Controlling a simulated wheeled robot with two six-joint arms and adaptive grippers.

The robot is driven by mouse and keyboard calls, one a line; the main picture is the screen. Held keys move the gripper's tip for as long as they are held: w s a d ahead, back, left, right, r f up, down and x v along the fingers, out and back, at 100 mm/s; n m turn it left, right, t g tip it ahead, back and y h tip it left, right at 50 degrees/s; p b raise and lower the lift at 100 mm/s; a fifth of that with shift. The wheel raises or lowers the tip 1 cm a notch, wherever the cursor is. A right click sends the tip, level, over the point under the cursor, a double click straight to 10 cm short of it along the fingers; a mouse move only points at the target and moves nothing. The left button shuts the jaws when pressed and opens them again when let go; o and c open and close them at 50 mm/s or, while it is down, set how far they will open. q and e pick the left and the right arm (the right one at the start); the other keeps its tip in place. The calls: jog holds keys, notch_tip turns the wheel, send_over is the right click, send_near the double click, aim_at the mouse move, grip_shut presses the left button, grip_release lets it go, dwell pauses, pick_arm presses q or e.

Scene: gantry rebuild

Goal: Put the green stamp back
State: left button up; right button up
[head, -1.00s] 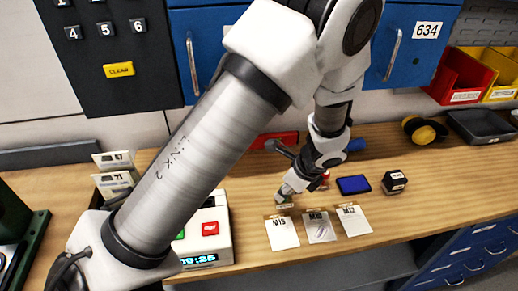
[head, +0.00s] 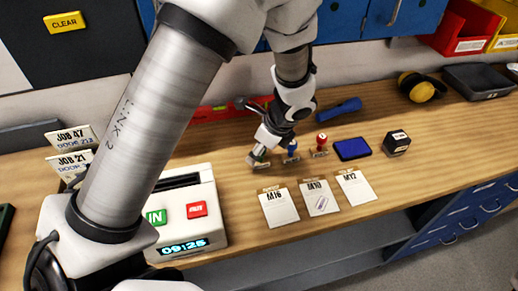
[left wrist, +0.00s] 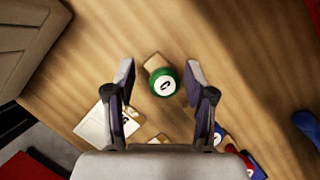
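The green stamp (left wrist: 166,84) shows from above in the left wrist view, with a round green knob on a wooden base. In the head view the stamp (head: 258,161) stands on the bench at the left of the blue stamp (head: 291,151) and red stamp (head: 320,145). My left gripper (left wrist: 161,82) is open, with a finger on each side of the green knob and visible gaps between. In the head view this gripper (head: 262,149) is low over the stamp and partly hides it. My right gripper is not in view.
A blue ink pad (head: 352,149) and dark block (head: 397,142) are to the right. A time clock (head: 185,215) stands at left.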

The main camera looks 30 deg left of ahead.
pick_arm(q)
jog(key=shift+d+r, duration=0.1)
jog(key=shift+d, duration=0.15)
jog(key=shift+w+r, duration=0.15)
jog(key=shift+r, duration=0.1)
jog(key=v, duration=1.1)
jog(key=shift+d+r, duration=0.1)
jog(key=shift+d, duration=0.05)
dwell(0.7)
